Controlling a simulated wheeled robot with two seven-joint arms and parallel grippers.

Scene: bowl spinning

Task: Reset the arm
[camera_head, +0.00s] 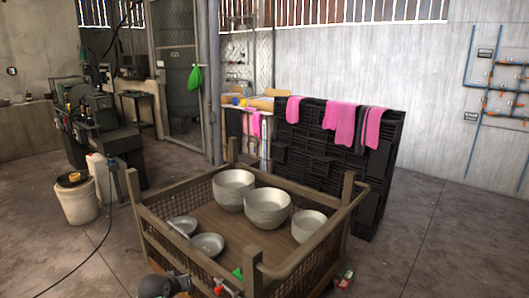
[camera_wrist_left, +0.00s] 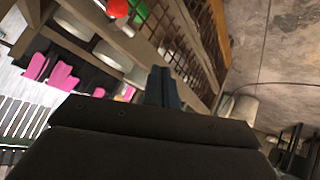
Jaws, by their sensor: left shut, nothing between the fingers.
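My left gripper (camera_wrist_left: 163,85) shows in the left wrist view with its dark fingers together and nothing between them. The crate's mesh side lies beyond the fingers in that view. A dark grey part of my arm shows at the bottom edge of the head view, near the crate's front left side; its fingers cannot be made out there. My right gripper is not in view. Three deep grey-white bowls, at the left (camera_head: 233,189), middle (camera_head: 267,208) and right (camera_head: 309,226), stand upright in the crate.
The brown mesh-sided crate (camera_head: 166,242) also holds two shallow dishes (camera_head: 207,245). Small red and green items (camera_head: 238,273) show near its front post. A black pallet stack (camera_head: 310,150) with pink cloths stands behind. A white bucket (camera_head: 76,203) stands at left; the right floor is mostly clear.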

